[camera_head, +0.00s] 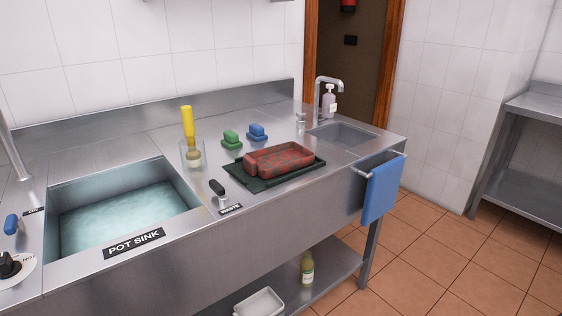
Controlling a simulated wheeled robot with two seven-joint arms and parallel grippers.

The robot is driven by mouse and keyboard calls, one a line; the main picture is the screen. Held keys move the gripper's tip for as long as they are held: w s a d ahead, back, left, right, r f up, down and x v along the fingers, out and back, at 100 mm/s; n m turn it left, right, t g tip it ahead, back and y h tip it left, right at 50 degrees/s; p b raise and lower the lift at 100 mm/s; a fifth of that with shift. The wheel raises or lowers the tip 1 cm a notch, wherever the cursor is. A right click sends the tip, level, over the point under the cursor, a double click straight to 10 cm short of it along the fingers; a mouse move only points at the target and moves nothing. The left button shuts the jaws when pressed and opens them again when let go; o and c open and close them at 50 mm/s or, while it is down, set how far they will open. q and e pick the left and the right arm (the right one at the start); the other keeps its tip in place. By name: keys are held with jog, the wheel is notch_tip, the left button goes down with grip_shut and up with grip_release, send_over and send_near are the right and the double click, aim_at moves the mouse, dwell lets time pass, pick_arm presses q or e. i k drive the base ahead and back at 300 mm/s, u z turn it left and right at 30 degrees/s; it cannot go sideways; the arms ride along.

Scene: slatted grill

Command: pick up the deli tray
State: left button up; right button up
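A dark green, flat rectangular tray (243,183) lies on the steel counter right of the pot sink, near the front edge. A red, mottled rectangular block or dish (280,161) sits on it and covers most of its surface. A white, shallow tray (259,303) stands on the lower shelf, partly cut off by the bottom of the picture. I cannot tell from the look alone which of these is the deli tray. Neither of my grippers is in view.
The pot sink (188,200) holds water. A yellow-handled brush (188,122) stands in a clear holder. Green (232,140) and blue (257,132) sponges lie behind the tray. A small basin (345,134), soap bottle (329,102) and blue towel (383,189) are at right. A bottle (307,270) stands below.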

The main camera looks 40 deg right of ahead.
aim_at(268, 163)
jog(key=k, duration=0.5)
jog(key=z, duration=1.05)
jog(key=i, duration=0.85)
jog(key=u, duration=0.25)
